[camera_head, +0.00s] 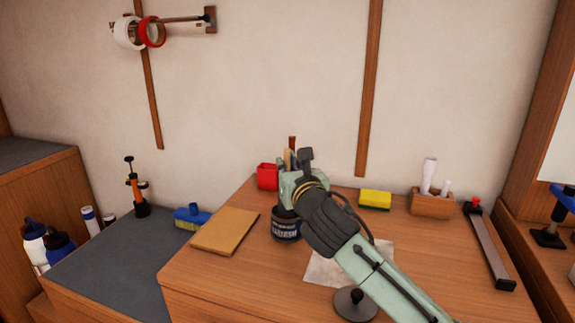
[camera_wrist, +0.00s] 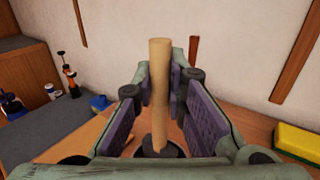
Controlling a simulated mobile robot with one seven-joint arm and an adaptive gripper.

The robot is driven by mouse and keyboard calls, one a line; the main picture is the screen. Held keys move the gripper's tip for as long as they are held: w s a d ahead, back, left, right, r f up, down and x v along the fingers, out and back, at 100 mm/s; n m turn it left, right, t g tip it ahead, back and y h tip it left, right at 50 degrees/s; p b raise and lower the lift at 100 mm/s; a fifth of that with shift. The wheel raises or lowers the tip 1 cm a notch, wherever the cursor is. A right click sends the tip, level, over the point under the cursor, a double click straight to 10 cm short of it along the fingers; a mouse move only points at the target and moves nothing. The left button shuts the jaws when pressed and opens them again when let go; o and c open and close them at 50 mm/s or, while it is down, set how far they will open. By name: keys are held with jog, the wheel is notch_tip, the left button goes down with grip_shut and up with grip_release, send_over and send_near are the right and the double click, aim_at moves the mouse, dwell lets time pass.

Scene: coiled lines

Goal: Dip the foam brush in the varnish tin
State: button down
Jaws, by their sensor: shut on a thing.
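The foam brush shows as a pale wooden handle (camera_wrist: 159,85), upright between the purple pads of my gripper (camera_wrist: 172,95) in the wrist view. My gripper (camera_head: 290,177) is shut on this handle. The varnish tin (camera_head: 286,230), dark with a pale printed label, stands on the wooden bench directly below my gripper. In the head view my gripper hides the tin's top. In the wrist view the handle's lower end meets a dark round shape.
A tan board (camera_head: 225,231) lies left of the tin, and a red container (camera_head: 267,176) stands behind it. A yellow sponge (camera_head: 375,199), a wooden holder (camera_head: 432,205) and a clamp (camera_head: 488,245) are to the right. A pale sheet (camera_head: 322,268) lies under my arm.

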aim_at(288, 147)
jog(key=shift+f+b, duration=0.55)
jog(key=shift+b, duration=0.05)
dwell(1.6)
jog(key=shift+r+p, duration=2.4)
jog(key=shift+r, duration=1.25)
jog(key=shift+f, duration=0.1)
